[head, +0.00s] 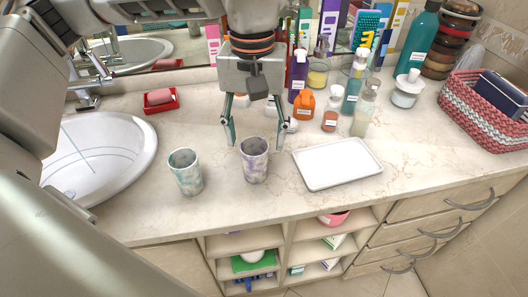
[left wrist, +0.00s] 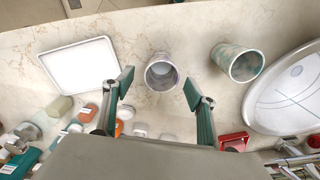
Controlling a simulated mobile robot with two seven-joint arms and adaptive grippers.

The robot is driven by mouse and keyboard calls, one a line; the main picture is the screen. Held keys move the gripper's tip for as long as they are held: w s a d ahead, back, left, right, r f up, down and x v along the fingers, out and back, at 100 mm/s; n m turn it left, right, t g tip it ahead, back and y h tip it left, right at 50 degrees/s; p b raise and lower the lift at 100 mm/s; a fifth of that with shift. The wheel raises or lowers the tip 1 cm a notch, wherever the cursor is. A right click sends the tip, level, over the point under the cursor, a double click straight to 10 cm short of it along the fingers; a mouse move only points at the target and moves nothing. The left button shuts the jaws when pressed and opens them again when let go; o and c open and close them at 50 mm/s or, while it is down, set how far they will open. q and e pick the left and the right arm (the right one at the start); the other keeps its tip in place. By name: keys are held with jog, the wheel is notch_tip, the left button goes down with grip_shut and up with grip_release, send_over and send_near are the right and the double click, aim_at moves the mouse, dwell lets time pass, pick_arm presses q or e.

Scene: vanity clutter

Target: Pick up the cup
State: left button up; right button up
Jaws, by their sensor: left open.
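A purple-and-white marbled cup (head: 255,165) stands upright on the counter, in front of my left gripper. It also shows in the left wrist view (left wrist: 152,82), its open mouth just beyond and between the fingertips. A green-and-white marbled cup (head: 187,178) stands to its left in the head view and appears right of the purple cup in the left wrist view (left wrist: 240,69). My left gripper (head: 255,128) is open and empty, fingers pointing down and spread wider than the purple cup. In the left wrist view the fingers (left wrist: 157,90) touch neither cup. My right gripper is not in view.
A white tray (head: 337,163) lies right of the purple cup. An orange bottle (head: 304,105) and other bottles stand behind. A sink (head: 92,160) and red soap dish (head: 160,99) are at left; a woven basket (head: 470,112) is at right. The counter's front edge is near both cups.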

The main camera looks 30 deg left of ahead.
aim_at(255, 159)
pick_arm(q)
jog(key=f, duration=0.2)
jog(key=shift+s+f, duration=0.25)
jog(key=shift+f, duration=0.1)
jog(key=shift+w+a+f, duration=0.1)
jog(key=shift+w+f, duration=0.05)
jog(key=shift+f, duration=1)
jog(key=shift+w+a+f, duration=0.1)
jog(key=shift+w+f, duration=0.05)
jog(key=shift+f, duration=1)
jog(key=c, duration=1.3)
